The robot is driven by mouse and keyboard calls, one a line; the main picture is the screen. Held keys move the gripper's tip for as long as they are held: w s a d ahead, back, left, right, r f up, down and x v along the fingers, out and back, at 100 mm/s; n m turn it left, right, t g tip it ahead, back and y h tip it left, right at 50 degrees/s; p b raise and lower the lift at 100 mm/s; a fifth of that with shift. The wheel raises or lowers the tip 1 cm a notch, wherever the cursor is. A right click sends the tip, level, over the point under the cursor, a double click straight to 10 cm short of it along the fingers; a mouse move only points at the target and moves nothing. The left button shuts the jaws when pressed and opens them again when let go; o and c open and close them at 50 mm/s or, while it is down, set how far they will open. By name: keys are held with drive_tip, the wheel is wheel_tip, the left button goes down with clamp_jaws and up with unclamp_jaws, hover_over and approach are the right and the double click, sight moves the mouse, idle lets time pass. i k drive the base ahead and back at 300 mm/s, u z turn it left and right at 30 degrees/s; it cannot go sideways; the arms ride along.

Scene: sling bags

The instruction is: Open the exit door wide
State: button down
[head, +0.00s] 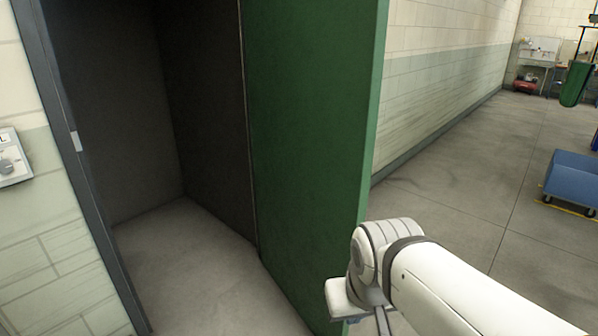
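The green exit door (306,130) stands swung open, its edge toward me, with a dark grey recess (130,120) showing through the doorway to its left. The door frame (62,120) is dark grey with a small light strike plate. My white arm reaches in from the lower right, in front of the door's outer edge. Its end, with my gripper (365,308), is low beside the door's right edge and partly cut off by the bottom of the picture. I cannot see the fingertips clearly, nor whether they touch the door. No door handle shows.
A wall box with a knob (10,160) is on the block wall at the left. A blue cart (573,180) stands at the right on the floor. A green bag (576,84) hangs farther back. The concrete floor between the door and cart is clear.

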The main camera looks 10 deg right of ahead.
sight(315, 69)
drive_tip(key=u, duration=0.2)
drive_tip(key=i, duration=0.95)
drive_tip(key=z, duration=0.2)
